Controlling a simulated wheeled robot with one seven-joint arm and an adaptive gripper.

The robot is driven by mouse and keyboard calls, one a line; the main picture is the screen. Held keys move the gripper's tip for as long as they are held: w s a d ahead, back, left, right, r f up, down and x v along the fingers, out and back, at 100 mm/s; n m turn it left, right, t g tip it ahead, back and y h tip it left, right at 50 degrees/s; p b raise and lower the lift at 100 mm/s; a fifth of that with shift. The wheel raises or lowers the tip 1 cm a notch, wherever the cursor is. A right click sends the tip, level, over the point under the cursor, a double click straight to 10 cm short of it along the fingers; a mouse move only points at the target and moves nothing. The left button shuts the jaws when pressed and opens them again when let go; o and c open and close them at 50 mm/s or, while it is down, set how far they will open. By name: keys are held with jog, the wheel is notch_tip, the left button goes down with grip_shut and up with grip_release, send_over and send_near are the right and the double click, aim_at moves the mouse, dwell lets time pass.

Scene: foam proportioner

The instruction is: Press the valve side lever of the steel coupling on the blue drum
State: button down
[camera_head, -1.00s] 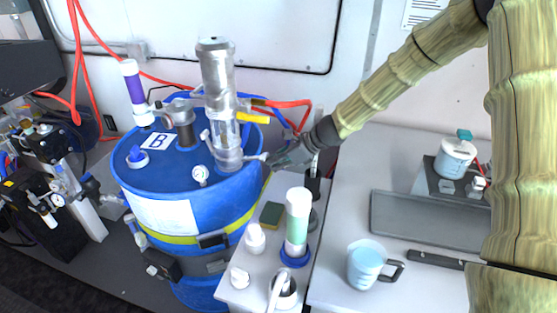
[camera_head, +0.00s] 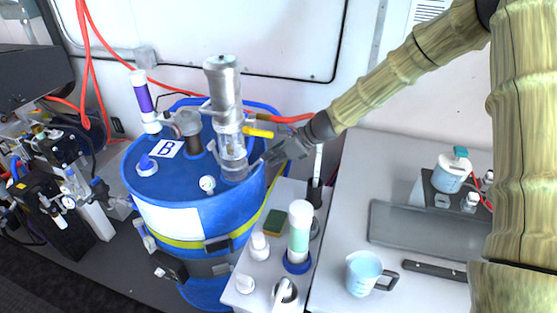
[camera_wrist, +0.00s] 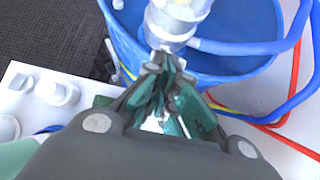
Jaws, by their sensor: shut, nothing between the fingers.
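The blue drum (camera_head: 205,215) stands left of centre in the head view, with a label "B" on its lid; its rim also shows in the wrist view (camera_wrist: 245,70). The steel coupling (camera_head: 228,100) rises upright from the lid and has a yellow-handled part (camera_head: 258,132) on its right side. Its lower metal end shows at the top of the wrist view (camera_wrist: 172,22). My gripper (camera_head: 268,160) is shut and empty, its tips close to the right side of the coupling's lower part. I cannot tell whether they touch. The side lever is not clearly distinguishable there.
A white side table right of the drum holds a green-white bottle (camera_head: 299,232), small white bottles and a sponge (camera_head: 274,222). A measuring jug (camera_head: 365,273) stands on the counter further right. Red hoses (camera_head: 85,70) run behind the drum. Valves and fittings crowd the left.

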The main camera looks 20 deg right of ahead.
jog(key=shift+w+a+r+p, duration=0.45)
jog(key=shift+a+r, duration=0.2)
jog(key=shift+r, duration=0.1)
jog(key=shift+r, duration=0.1)
dwell(1.1)
jog(key=shift+r+p, duration=0.75)
jog(key=shift+d+f, duration=0.1)
jog(key=shift+f, duration=0.05)
jog(key=b+v, duration=0.3)
jog(key=v, duration=0.6)
jog(key=shift+r, duration=0.5)
dwell(0.4)
